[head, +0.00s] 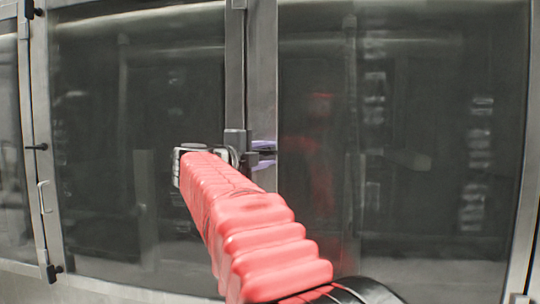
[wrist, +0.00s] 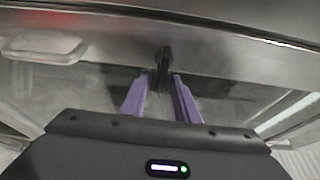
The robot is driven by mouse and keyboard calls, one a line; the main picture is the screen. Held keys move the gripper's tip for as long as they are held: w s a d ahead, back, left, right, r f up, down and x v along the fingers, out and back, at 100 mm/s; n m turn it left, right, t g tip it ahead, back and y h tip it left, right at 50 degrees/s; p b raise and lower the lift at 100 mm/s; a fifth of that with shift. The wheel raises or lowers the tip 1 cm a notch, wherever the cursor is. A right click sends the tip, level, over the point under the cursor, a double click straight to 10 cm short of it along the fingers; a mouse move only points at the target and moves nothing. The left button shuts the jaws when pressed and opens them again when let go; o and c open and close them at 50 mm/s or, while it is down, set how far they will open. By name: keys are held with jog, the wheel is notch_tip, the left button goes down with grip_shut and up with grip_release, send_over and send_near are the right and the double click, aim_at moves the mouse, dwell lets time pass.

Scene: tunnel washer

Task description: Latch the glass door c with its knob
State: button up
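A black knob (wrist: 163,62) sits on the metal door frame in the wrist view. My gripper (wrist: 161,80) is open, with its two purple fingers on either side of the knob's near end. A small gap seems to show on each side, so I see no clear grip. In the head view my gripper (head: 264,151) is at the middle metal post (head: 263,80), and its fingers partly hide the knob there. Large glass doors stand on both sides of this post, the left pane (head: 140,120) and the right pane (head: 430,120). No letter marks door c.
A metal loop handle (wrist: 45,52) is left of the knob in the wrist view. In the head view another post at the left carries a dark knob (head: 37,147) and a loop handle (head: 43,197). My red-sleeved arm hides the lower middle.

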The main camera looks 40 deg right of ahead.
jog(key=v, duration=1.2)
dwell(0.3)
